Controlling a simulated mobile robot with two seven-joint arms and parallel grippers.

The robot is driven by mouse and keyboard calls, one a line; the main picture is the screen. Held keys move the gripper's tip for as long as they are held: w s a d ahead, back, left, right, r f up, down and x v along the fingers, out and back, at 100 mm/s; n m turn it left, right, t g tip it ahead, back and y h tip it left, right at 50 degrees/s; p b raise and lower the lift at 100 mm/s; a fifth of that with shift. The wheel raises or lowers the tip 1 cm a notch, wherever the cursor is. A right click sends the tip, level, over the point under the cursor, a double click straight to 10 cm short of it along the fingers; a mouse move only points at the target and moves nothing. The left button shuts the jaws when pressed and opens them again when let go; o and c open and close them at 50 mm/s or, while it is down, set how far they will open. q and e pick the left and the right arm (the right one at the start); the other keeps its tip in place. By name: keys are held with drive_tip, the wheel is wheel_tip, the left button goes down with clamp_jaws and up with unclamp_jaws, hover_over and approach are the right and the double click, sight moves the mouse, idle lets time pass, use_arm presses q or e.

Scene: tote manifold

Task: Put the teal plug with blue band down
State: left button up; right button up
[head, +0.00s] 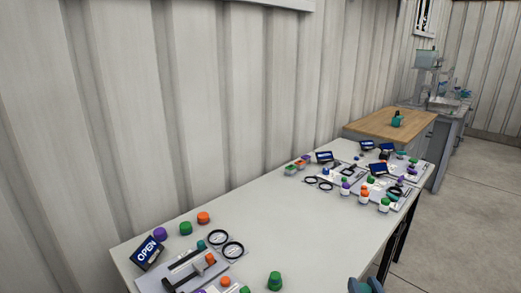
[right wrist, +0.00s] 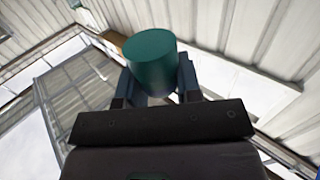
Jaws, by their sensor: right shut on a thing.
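The teal plug (right wrist: 150,58) shows large in the right wrist view, a smooth dark-teal cylinder. My right gripper (right wrist: 156,82) is shut on it, with a finger on each side. Its blue band cannot be made out there. In the head view, only a small blue part of my right gripper (head: 366,285) shows at the bottom edge, by the table's front edge; the plug cannot be told apart there. My left gripper is not in view.
The long white table (head: 262,218) has a bare middle. An OPEN sign (head: 149,252), a grey fixture (head: 185,275), black rings (head: 232,250) and a green plug (head: 275,281) are at its near end. Several bottles and signs crowd its far end. A wooden-topped bench (head: 375,124) stands beyond.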

drive_tip(key=shift+d+f, duration=0.1)
idle(0.3)
drive_tip(key=shift+s+f, duration=0.15)
drive_tip(key=s+a+f+n+g+y, duration=0.1)
drive_tip(key=s+a+f+n+y, duration=0.1)
drive_tip(key=s+a+f+y, duration=0.2)
drive_tip(key=s+a+f+n+y, duration=0.3)
drive_tip(key=s+f, duration=0.1)
drive_tip(key=f, duration=0.6)
drive_tip(key=shift+a+f+g+y, duration=0.15)
drive_tip(key=shift+a+g+y, duration=0.2)
drive_tip(key=shift+g+y, duration=0.05)
drive_tip(key=w, duration=0.5)
drive_tip(key=w+a, duration=0.1)
drive_tip(key=w, duration=0.5)
drive_tip(key=w+a+b, duration=0.1)
drive_tip(key=w, duration=0.5)
drive_tip(key=shift+w, duration=0.15)
drive_tip(key=shift+w+p, duration=0.3)
